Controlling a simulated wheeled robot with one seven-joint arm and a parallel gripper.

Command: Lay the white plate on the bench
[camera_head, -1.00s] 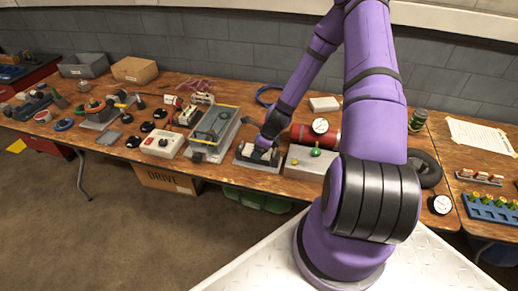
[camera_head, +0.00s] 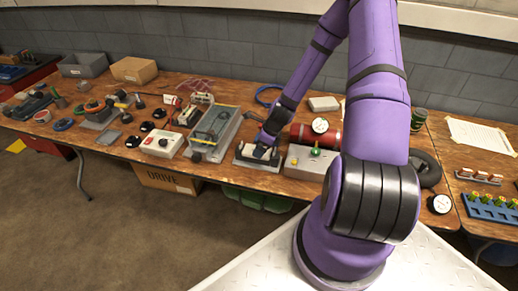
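The bench (camera_head: 232,173) is a long brown wooden table along the wall. My gripper (camera_head: 258,153) is low over a grey, shallow box-like fixture (camera_head: 243,163) near the bench's front edge, right of centre. The fingers are small and dark here, and I cannot tell whether they are open or shut. Small pale patches show at the fingers, but I cannot tell whether they are the white plate. I cannot clearly pick out the plate anywhere.
Right of my gripper are a grey block with a green knob (camera_head: 316,153) and a red cylinder (camera_head: 301,133). A pale flat block (camera_head: 323,104) lies behind.

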